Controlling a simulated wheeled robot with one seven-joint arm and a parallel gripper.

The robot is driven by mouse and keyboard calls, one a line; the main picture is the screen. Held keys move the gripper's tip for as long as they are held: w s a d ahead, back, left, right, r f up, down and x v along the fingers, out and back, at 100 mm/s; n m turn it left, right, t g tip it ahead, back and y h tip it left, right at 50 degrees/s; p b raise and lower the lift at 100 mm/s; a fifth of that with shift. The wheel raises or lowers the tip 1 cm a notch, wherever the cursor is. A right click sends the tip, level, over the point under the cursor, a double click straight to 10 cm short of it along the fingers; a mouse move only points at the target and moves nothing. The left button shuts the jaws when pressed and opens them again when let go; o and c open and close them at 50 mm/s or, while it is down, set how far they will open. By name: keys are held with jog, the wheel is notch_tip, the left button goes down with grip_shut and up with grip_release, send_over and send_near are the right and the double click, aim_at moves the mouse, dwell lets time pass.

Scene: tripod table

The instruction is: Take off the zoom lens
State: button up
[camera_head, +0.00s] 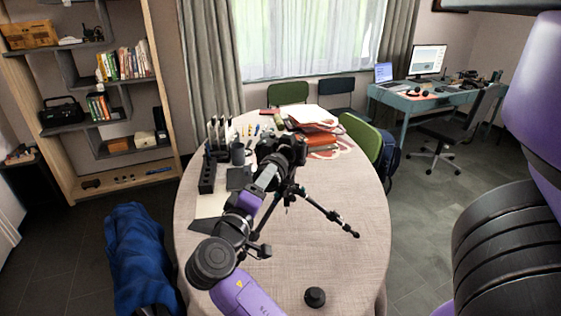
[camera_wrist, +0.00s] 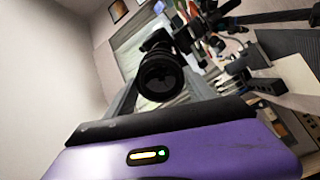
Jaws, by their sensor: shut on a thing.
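A black camera (camera_head: 284,147) sits on a black tripod (camera_head: 318,207) that stands on the table. My gripper (camera_head: 268,175) reaches up to the camera's near side. In the wrist view the black zoom lens (camera_wrist: 161,77) shows with its round front glass facing me, between the grey fingers of my gripper (camera_wrist: 160,88). The fingers are shut on the lens. In the head view my gripper covers most of the lens, and I cannot tell whether it is still joined to the camera body.
The oval table (camera_head: 340,265) has a clear front half except for a small black round item (camera_head: 315,297). Black holders (camera_head: 207,172), a grey cup (camera_head: 238,153) and stacked papers and books (camera_head: 316,130) stand at the back. The tripod leg spreads to the right.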

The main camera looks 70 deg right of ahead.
notch_tip(320, 180, up, 6)
jog(key=p, duration=0.4)
